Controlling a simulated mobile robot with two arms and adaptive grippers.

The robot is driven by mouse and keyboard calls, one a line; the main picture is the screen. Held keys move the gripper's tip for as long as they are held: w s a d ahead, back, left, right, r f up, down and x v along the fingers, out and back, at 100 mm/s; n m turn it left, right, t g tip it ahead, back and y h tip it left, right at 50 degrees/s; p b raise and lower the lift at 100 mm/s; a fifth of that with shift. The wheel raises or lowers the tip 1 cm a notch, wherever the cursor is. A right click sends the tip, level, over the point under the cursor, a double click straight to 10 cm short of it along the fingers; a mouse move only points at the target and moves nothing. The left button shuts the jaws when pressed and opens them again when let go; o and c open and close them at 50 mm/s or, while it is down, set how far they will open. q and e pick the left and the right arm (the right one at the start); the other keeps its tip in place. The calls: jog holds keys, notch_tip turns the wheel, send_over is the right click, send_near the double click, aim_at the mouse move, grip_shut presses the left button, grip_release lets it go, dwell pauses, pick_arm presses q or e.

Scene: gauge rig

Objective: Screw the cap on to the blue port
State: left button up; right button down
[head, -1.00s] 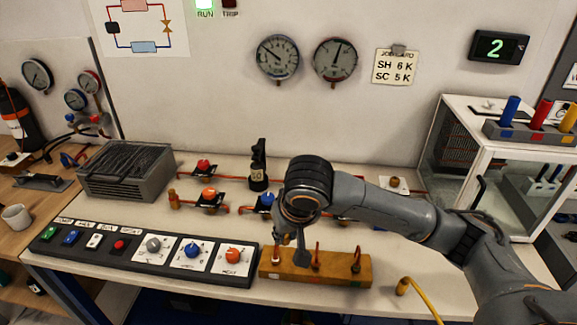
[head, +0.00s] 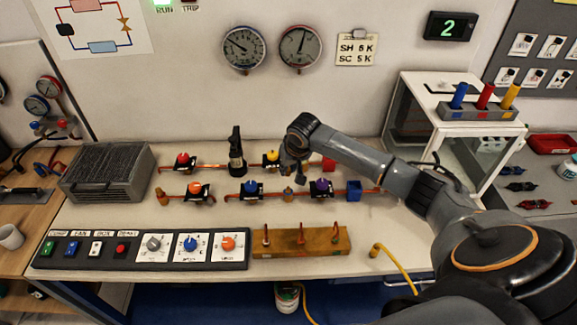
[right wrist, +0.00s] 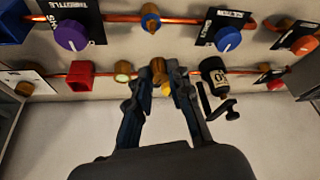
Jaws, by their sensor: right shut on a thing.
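My right gripper (head: 292,168) is shut on a small brass cap (right wrist: 158,70), held above the rear pipe row; it also shows in the right wrist view (right wrist: 165,76). The blue port (head: 287,196) is a brass fitting on the front pipe, between the blue and purple knobs. In the right wrist view the blue port (right wrist: 150,17) shows its blue band, near the top edge and apart from the cap. The gripper hides part of the rear pipe in the head view. My left gripper is not in view.
A wooden block (head: 315,242) with several hooked pieces lies in front. Bare table lies between.

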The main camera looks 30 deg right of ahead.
aim_at(289, 174)
jog(key=shift+s+d+r+p, duration=0.1)
jog(key=shift+s+r+p, duration=0.05)
jog(key=shift+p, duration=0.4)
notch_tip(289, 174, down, 3)
jog(key=shift+f+b, duration=0.2)
jog(key=shift+b, duration=0.65)
jog(key=shift+f+b, duration=0.45)
jog(key=shift+f, duration=0.55)
jog(key=shift+p, duration=0.4)
jog(key=shift+p, duration=0.4)
jog(key=shift+f, duration=0.4)
jog(key=shift+f+b, duration=0.65)
jog(key=shift+f, duration=0.1)
